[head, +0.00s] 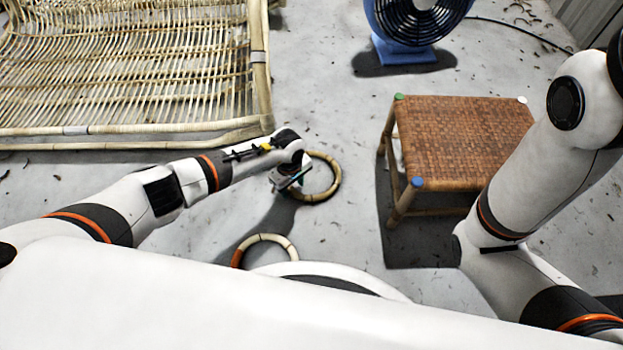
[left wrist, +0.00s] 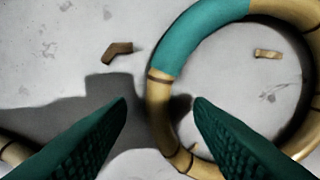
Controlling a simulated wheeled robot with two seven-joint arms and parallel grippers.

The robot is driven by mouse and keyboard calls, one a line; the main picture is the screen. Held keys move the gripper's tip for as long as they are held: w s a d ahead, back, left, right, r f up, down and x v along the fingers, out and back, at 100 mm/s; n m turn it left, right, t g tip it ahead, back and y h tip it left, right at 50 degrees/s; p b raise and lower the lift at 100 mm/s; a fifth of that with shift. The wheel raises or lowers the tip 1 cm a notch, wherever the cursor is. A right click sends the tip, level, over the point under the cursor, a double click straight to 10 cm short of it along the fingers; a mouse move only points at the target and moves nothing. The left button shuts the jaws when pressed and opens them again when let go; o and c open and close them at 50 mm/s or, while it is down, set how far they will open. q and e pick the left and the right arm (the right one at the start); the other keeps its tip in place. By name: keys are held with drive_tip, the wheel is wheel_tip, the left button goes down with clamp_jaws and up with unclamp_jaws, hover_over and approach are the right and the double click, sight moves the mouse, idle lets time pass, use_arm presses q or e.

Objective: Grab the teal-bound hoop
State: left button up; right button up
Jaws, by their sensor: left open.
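The teal-bound hoop (head: 336,176) is a pale rattan ring lying on the grey floor, partly hidden by my left gripper in the head view. In the left wrist view the hoop (left wrist: 160,112) shows its teal binding (left wrist: 195,36) at upper left and a dark band below it. My left gripper (head: 290,182) is over the hoop's left side. Its two dark green fingers (left wrist: 161,101) are apart and empty, with the hoop's left wall seen between the fingertips. I cannot tell how far the tips are above it. My right gripper is out of view.
A second hoop (head: 272,238) with an orange part lies nearer me. A woven stool (head: 465,140) stands to the right, a blue fan (head: 402,53) behind, and a large rattan frame (head: 190,129) at upper left. Small scraps (left wrist: 118,51) litter the floor.

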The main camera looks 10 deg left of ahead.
use_arm(q)
drive_tip(key=shift+f, duration=0.55)
clamp_jaws()
